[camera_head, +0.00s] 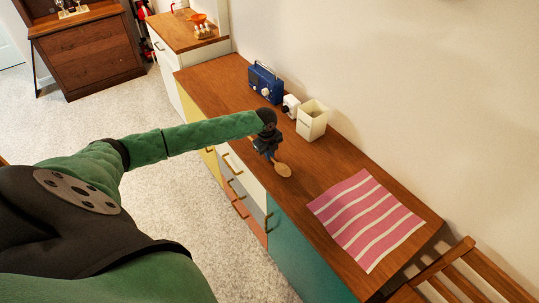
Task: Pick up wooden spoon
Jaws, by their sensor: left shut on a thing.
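The wooden spoon (283,169) shows its pale oval bowl over the front part of the wooden counter (222,88). Its handle is hidden by my left gripper (271,155), which comes in from the left on a green sleeved arm. The gripper is dark, points down and is shut on the spoon. I cannot tell whether the spoon touches the counter or is just above it. My right gripper is not in view.
Behind the gripper stand a cream canister (312,120), a small white object (291,106) and a blue radio (265,83) along the wall. A pink striped cloth (366,220) lies to the right. A wooden chair (470,272) stands at lower right.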

